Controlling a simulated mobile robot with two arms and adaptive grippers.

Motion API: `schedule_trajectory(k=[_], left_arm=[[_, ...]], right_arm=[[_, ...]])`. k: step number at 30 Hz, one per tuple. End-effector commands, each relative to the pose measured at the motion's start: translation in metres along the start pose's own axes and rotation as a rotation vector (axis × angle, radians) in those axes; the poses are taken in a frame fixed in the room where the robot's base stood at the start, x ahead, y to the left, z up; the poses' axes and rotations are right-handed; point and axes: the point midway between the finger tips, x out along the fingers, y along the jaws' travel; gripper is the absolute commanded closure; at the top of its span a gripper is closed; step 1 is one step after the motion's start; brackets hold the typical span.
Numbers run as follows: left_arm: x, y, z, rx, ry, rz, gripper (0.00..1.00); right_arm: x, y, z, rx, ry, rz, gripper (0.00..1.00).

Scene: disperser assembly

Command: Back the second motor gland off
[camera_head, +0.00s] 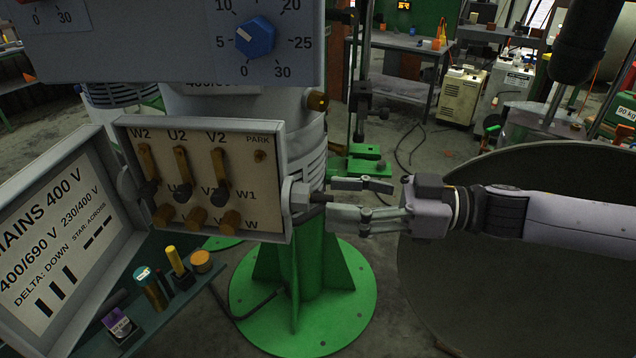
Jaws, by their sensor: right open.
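The open motor terminal box (205,225) shows terminals marked W2, U2, V2, W1 and W, with brass links. A pale hex gland (299,196) sits on the box's right wall, with a dark threaded stub (321,198) pointing right. Another pale gland (127,187) shows at the box's left side, partly hidden. My right gripper (337,198) comes in from the right. Its fingers are open, one above and one below the stub's end, just right of the hex. I cannot tell whether they touch it. My left gripper is not in view.
The box's lid (55,240) hangs open at left. A small green tray (165,322) below holds several coloured bottles and parts. A grey panel with a blue knob (255,37) overhangs the box. A large round dark vessel (480,265) lies beneath my right arm.

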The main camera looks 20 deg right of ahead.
Motion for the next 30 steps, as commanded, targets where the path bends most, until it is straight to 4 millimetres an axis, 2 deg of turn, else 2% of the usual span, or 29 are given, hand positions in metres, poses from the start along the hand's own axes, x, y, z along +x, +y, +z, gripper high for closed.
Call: schedule_trajectory(k=[1,9,15,23,30], left_arm=[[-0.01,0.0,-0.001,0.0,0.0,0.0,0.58],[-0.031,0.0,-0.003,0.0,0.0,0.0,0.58],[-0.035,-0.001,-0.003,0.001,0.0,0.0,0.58],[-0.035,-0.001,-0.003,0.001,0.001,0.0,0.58],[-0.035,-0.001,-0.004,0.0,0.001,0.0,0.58]], right_arm=[[0.006,0.0,-0.007,0.0,0.009,-0.001,0.47],[0.032,0.001,-0.006,-0.001,0.008,0.004,0.47],[0.041,0.001,-0.003,-0.002,0.004,0.004,0.47],[0.042,0.001,-0.001,-0.002,0.003,0.003,0.47],[0.042,0.001,-0.001,-0.002,0.003,0.003,0.62]])
